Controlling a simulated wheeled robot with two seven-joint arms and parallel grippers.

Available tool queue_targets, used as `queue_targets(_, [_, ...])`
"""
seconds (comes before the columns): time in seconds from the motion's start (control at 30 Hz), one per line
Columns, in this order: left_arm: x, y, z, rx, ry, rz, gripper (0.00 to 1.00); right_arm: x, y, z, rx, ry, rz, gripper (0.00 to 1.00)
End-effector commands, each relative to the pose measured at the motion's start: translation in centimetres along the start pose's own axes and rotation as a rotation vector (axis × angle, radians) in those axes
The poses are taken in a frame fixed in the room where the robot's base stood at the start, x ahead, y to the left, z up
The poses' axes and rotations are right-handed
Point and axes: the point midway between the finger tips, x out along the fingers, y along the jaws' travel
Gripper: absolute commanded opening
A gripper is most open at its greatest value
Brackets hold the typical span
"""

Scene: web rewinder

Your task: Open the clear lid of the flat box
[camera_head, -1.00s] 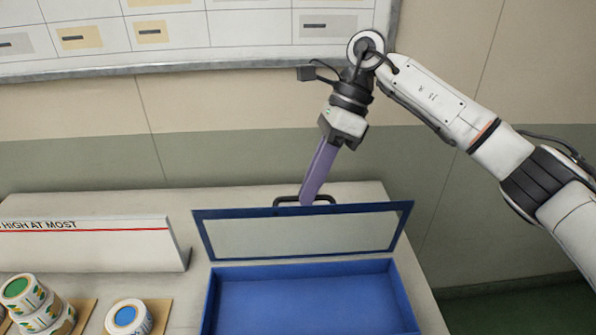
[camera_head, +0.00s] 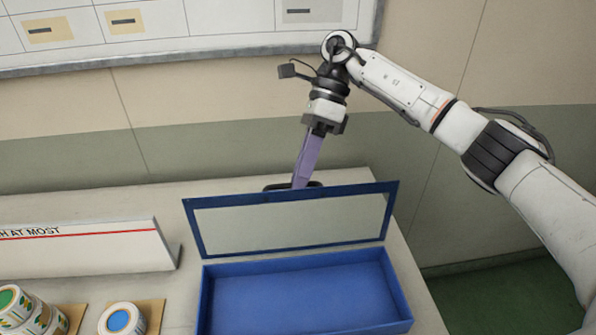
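The flat blue box (camera_head: 208,300) stands on the table at lower centre, its inside empty where it shows. Its clear lid (camera_head: 290,222), a blue frame around a see-through pane, stands raised along the box's back edge. The dark lid handle (camera_head: 316,184) shows just behind the lid's top edge. My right gripper (camera_head: 301,181) comes down from above with purple fingers. The fingers appear together on the middle of the handle, their tips partly hidden behind the lid frame. My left gripper is out of view.
A white block with a red line (camera_head: 85,248) stands left of the box. Label rolls stand in front of it, one with a blue core (camera_head: 120,318) and several with green (camera_head: 20,305). A wall board (camera_head: 150,30) hangs behind. The table behind the block is clear.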

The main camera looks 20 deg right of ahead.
Motion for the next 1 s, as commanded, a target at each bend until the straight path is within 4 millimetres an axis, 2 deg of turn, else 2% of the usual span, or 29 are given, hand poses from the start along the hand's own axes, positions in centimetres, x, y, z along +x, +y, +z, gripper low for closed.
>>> queue_targets(0.43, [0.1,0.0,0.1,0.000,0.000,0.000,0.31,-1.0,0.0,0.2,-0.001,-0.011,-0.004,0.28])
queue_targets(0.57, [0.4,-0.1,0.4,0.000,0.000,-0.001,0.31,-3.0,0.0,0.3,-0.001,-0.013,-0.006,0.28])
queue_targets(0.8, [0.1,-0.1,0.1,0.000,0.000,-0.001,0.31,-8.0,0.2,0.3,0.001,-0.010,-0.006,0.28])
queue_targets(1.0, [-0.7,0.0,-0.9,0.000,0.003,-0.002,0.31,-10.1,0.2,0.2,0.000,-0.008,-0.001,0.28])
